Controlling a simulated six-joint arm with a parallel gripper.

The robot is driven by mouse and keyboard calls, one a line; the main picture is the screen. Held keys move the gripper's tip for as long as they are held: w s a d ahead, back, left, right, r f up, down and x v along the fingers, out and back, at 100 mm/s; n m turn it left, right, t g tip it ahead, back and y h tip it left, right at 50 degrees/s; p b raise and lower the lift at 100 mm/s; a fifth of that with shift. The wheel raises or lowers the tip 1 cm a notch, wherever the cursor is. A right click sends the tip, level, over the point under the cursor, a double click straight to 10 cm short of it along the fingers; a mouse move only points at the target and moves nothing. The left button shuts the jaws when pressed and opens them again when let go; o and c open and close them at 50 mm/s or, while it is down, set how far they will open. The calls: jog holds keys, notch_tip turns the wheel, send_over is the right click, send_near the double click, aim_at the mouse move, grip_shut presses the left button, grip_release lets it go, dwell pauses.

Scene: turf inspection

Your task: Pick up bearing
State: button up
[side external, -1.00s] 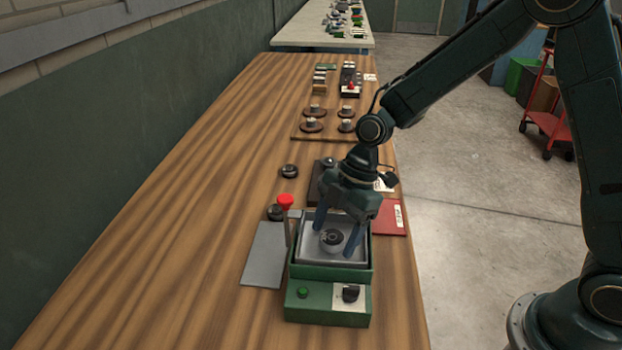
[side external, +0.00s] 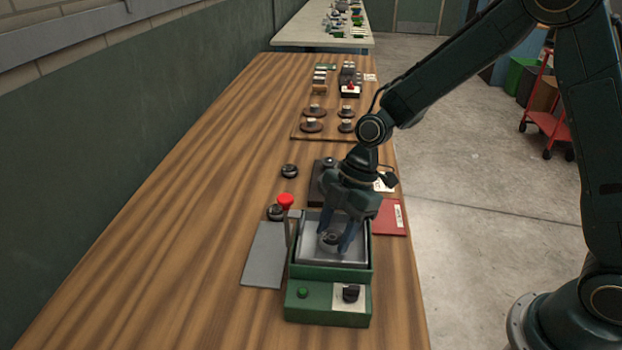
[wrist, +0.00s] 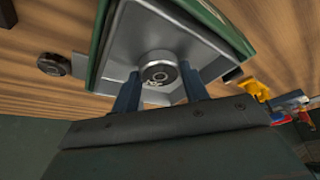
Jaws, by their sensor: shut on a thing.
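The bearing (side external: 331,239) is a small round metal ring with a dark centre, in the grey metal tray (side external: 359,254) of a green box-shaped machine (side external: 327,302). My gripper (side external: 338,242) reaches down into the tray, its two blue fingers shut on the bearing. In the wrist view the bearing (wrist: 158,74) shows between the fingertips of my gripper (wrist: 158,82), in front of the tray floor. I cannot tell whether the bearing still touches the tray floor.
A red button (side external: 285,200) and dark round parts (side external: 289,171) stand left of the machine. A grey plate (side external: 263,255) lies at its left, a red pad (side external: 389,217) at its right. The tray's walls surround the fingers. The table's left side is clear.

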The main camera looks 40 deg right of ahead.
aim_at(334, 235)
jog(key=shift+r, duration=0.1)
notch_tip(334, 235, up, 20)
dwell(0.7)
jog(key=shift+w, duration=0.1)
dwell(0.5)
